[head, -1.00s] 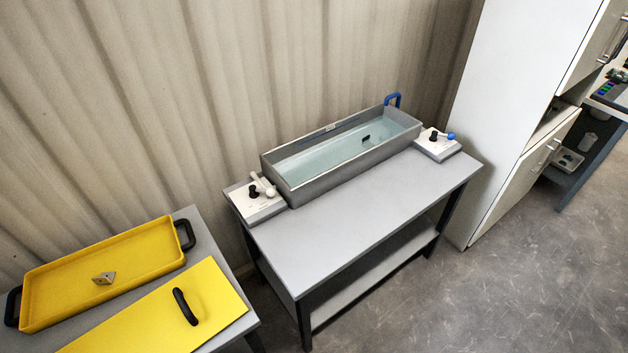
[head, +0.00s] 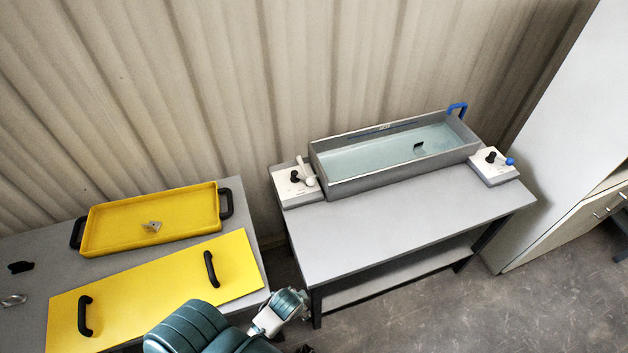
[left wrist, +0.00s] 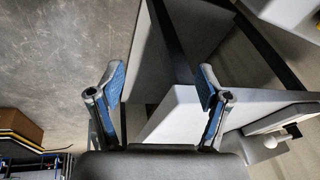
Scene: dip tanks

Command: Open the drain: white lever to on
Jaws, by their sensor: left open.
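The white lever (head: 305,172) stands on a white control box (head: 294,190) at the left end of the tank table, beside a black knob. The water-filled grey tank (head: 345,186) is just right of that box. My right gripper is not seen.
A second white box with a blue lever (head: 509,161) stands right of the tank. The tank table (head: 400,215) has a clear front. A yellow tray (head: 110,240) and yellow lid (head: 150,280) lie on the left table. A tall white cabinet (head: 570,140) stands at right.

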